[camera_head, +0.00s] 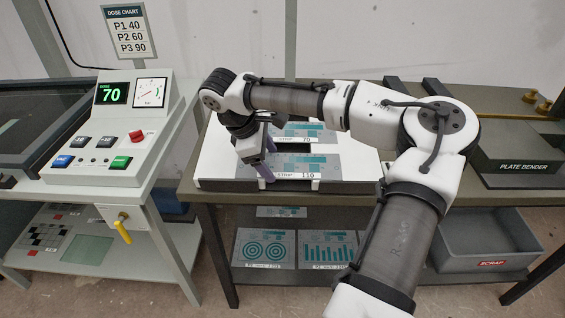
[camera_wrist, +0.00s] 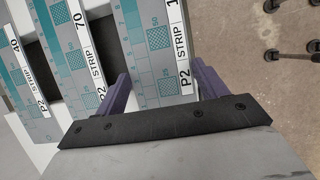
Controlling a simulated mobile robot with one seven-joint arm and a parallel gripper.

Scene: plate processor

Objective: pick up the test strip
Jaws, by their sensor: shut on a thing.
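My gripper (camera_head: 265,173) is at the front left of a white-topped stand (camera_head: 355,163) on the dark bench. Its purple fingers are shut on the end of the front test strip (camera_head: 322,162), a grey and teal plate labelled STRIP 110. In the wrist view, this P2 strip (camera_wrist: 162,45) lies between the two fingertips (camera_wrist: 163,90); its number is cut off at the edge. The strip 70 (camera_head: 305,133) lies behind it, and also shows in the wrist view (camera_wrist: 70,45). The strip 40 (camera_wrist: 18,65) is farthest left there. My arm hides part of the stand in the head view.
A control panel (camera_head: 120,135) reading 70 stands on the left, under a dose chart (camera_head: 129,32). A plate bender (camera_head: 520,155) is on the right. Printed plates (camera_head: 265,248) and a grey scrap bin (camera_head: 490,250) are on the lower shelf.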

